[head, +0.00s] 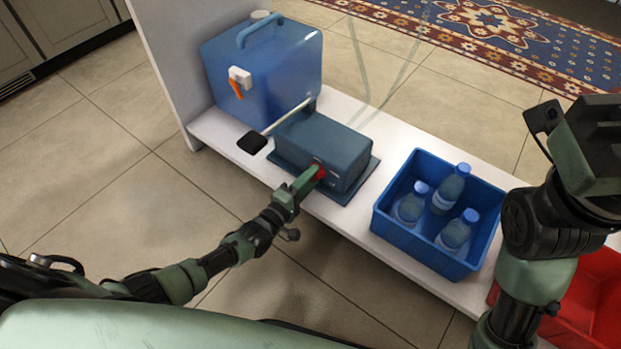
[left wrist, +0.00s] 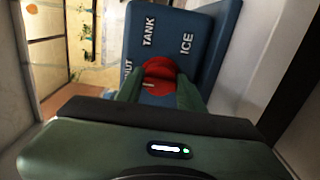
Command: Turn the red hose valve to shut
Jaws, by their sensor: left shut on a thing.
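The red hose valve (head: 320,172) is a round knob on the front of a blue-grey box (head: 325,143). In the left wrist view the red knob (left wrist: 158,70) sits between my left gripper's two green fingers, which are closed on its sides. A small pale mark shows on the knob's left part. My left gripper (head: 312,178) reaches the knob from the front left. My right gripper (head: 590,145) is at the right edge, its fingers not clearly seen.
A blue tank (head: 265,70) with a white tap and orange lever (head: 238,88) stands behind left. A lever with a black paddle (head: 252,142) juts from the box. A blue crate (head: 385,215) holds several bottles. A red crate (head: 595,300) is at lower right.

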